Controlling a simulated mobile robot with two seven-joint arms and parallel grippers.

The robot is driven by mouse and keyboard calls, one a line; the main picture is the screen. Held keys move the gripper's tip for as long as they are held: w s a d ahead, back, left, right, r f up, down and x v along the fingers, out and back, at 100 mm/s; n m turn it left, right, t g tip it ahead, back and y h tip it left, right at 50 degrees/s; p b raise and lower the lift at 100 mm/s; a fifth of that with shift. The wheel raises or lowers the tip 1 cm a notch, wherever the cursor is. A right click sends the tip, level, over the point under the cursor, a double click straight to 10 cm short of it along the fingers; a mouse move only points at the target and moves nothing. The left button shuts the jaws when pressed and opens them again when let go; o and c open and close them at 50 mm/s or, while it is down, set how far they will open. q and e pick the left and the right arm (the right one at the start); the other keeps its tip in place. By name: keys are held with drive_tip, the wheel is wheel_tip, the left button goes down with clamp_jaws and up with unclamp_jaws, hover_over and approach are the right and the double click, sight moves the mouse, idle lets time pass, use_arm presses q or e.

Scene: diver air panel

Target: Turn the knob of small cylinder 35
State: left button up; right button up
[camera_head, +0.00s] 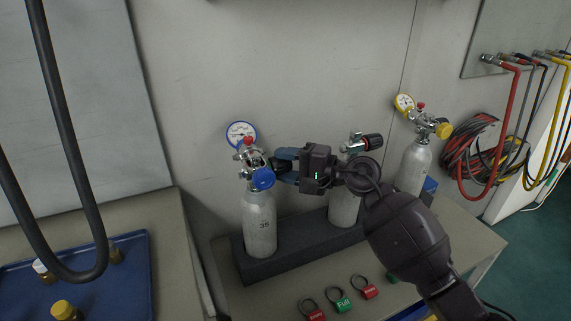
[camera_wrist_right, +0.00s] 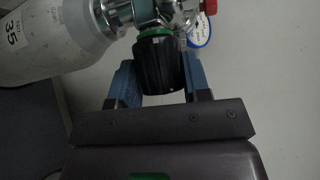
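Small cylinder 35 (camera_head: 260,222) is a pale grey bottle standing upright at the left of a dark rack. In the right wrist view the number 35 shows on the cylinder (camera_wrist_right: 45,40). There its black ribbed knob with a green ring (camera_wrist_right: 160,66) lies between the blue fingers of my right gripper (camera_wrist_right: 158,78), with no clear gap on either side. In the head view the right gripper (camera_head: 284,164) reaches the valve from the right and hides the knob. My left gripper is out of view.
A second cylinder (camera_head: 344,208) stands behind my right arm, and a third (camera_head: 413,168) with a yellow gauge stands farther right. Ringed tags (camera_head: 340,303) lie at the bench front. A blue tray (camera_head: 130,290) with bottles is at left. Black hose (camera_head: 62,130) hangs at left.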

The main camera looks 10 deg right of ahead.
drive_tip(key=c, duration=0.4)
drive_tip(key=shift+r+m+h+p, duration=0.4)
drive_tip(key=shift+h+p, duration=0.1)
drive_tip(key=shift+p, duration=0.2)
drive_tip(key=shift+m+g+h+p, duration=0.4)
drive_tip(key=shift+m+g+p, duration=0.1)
drive_tip(key=shift+g, duration=0.1)
drive_tip(key=shift+f+m+g+h+p, duration=0.25)
drive_tip(key=shift+m+g+h+p, duration=0.45)
drive_tip(key=shift+m+g, duration=0.25)
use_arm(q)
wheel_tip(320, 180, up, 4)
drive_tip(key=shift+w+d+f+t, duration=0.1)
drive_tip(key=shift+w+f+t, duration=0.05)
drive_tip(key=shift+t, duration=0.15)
use_arm(e)
drive_tip(key=shift+f+g, duration=0.1)
drive_tip(key=shift+g, duration=0.25)
drive_tip(key=o, duration=0.9)
drive_tip(key=shift+o, duration=0.2)
